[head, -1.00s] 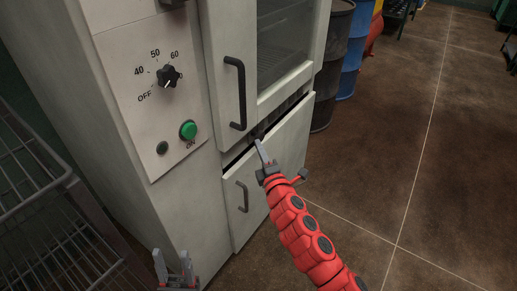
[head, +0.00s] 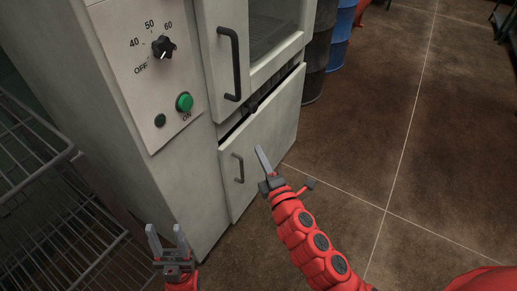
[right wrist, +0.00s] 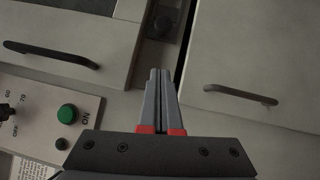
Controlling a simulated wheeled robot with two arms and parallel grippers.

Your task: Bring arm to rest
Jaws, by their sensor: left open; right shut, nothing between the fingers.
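My right arm is red and reaches in from the lower right in the head view. Its gripper (head: 262,160) is shut and empty, in front of the lower door (head: 268,137) of a pale cabinet. In the right wrist view its two grey fingers (right wrist: 161,75) lie together, with nothing between them. My left gripper (head: 167,235) is open and empty at the bottom left of the head view, fingers pointing up. It is beside the cabinet's lower front. The lower door stands slightly tilted out at its top, with a dark gap above it.
The cabinet (head: 190,175) has an upper glass door with a black handle (head: 231,65), a dial (head: 163,47) and a green button (head: 184,102). A wire rack (head: 50,200) stands at left. Dark and blue drums (head: 343,35) are behind.

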